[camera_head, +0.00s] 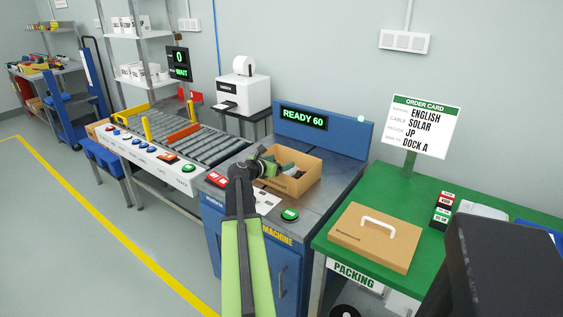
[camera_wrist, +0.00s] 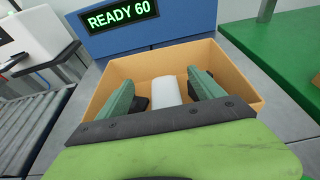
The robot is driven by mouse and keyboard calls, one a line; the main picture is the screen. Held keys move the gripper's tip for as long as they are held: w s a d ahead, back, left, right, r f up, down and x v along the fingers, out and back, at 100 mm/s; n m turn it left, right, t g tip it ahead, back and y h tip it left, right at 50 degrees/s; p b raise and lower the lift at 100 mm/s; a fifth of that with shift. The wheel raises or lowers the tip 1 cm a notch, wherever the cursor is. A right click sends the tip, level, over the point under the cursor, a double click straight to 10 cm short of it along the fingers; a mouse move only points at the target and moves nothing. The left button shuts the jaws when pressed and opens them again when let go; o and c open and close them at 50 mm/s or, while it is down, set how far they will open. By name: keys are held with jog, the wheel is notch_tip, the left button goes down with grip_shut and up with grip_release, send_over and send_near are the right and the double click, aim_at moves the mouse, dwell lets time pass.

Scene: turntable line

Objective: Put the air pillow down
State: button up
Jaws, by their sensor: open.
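An open cardboard box (camera_head: 309,188) stands on the machine's metal top in the head view. In the wrist view the box (camera_wrist: 238,72) fills the middle. My gripper (camera_wrist: 163,92) reaches over and into it, its two green fingers apart. A white, smooth piece, which looks like the air pillow (camera_wrist: 167,90), lies in the box between the fingers, with a gap to each finger. Dark items sit beside it, partly hidden by the fingers. In the head view my gripper (camera_head: 272,165) is at the left side of the box, and the white piece is hard to make out.
A blue panel (camera_head: 348,137) reading READY 60 stands behind the box. A roller conveyor (camera_head: 200,142) lies to the left. A green packing table (camera_head: 335,235) to the right holds a closed brown carton (camera_head: 370,245) with a white handle and an order card (camera_head: 422,125).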

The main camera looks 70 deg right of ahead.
jog(key=p+v, duration=0.2)
jog(key=v, duration=0.7)
jog(key=w+a+f+m+t+y, duration=0.2)
jog(key=w+a+f+m, duration=0.15)
jog(key=w+a, duration=0.6)
jog(key=w+a+f+m+t+y, duration=0.1)
jog(key=w+a+f+m+y, duration=0.35)
jog(key=a, duration=0.75)
jog(key=w+a+f+m+t+y, duration=0.15)
jog(key=w+a+f, duration=0.25)
jog(key=w+a, duration=0.6)
jog(key=a+f+m+y, duration=0.2)
jog(key=a+y, duration=0.1)
jog(key=a, duration=1.6)
jog(key=a+f+m+y, duration=0.2)
jog(key=a+m+y, duration=0.1)
jog(key=a, duration=1.6)
jog(key=shift+s+a+f+g, duration=0.25)
jog(key=shift+a+f+g, duration=0.05)
jog(key=shift+g, duration=0.05)
